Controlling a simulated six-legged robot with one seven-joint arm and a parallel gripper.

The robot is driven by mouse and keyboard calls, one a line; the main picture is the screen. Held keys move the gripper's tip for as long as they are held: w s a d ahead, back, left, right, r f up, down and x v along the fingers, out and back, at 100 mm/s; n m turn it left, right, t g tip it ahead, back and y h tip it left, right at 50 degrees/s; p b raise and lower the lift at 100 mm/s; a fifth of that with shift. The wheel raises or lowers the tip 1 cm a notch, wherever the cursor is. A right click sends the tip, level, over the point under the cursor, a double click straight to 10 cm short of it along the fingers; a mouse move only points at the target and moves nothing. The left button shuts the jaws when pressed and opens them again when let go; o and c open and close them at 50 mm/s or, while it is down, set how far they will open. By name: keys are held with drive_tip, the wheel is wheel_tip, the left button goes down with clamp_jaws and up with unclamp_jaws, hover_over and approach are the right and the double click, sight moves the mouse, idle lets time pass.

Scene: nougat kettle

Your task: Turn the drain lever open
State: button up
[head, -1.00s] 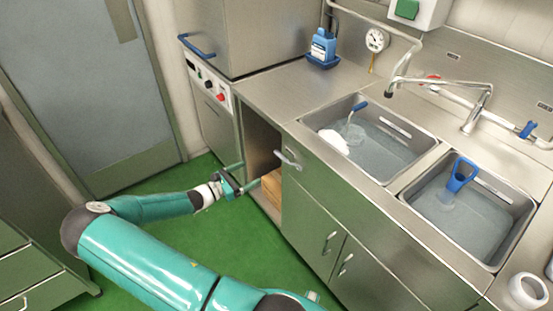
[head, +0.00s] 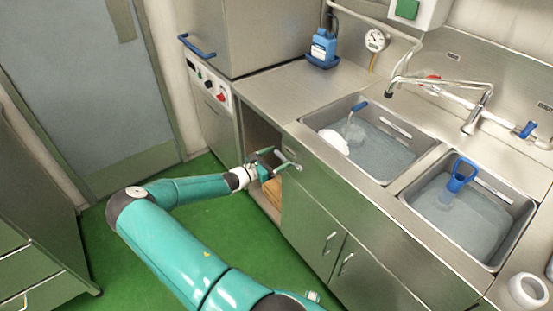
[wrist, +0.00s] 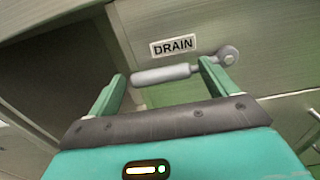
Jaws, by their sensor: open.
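The drain lever, a grey handle on a round pivot, is on the front of the sink cabinet below the left basin; in the wrist view its bar (wrist: 165,75) lies nearly level under the DRAIN label (wrist: 173,46), with its pivot at the right. My gripper (head: 268,158) is at the lever. In the wrist view my gripper (wrist: 162,72) is open, its green fingers on either side of the bar, which spans the gap between them. I cannot tell whether either finger touches the bar. In the head view the gripper partly hides the lever (head: 284,161).
An open cabinet bay (head: 257,135) with a brown box (head: 272,192) lies left of the lever. Cabinet doors (head: 310,225) with handles are below right. The left basin (head: 375,145) and right basin (head: 470,215) hold water.

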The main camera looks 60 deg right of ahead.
drive_tip(key=c, duration=1.4)
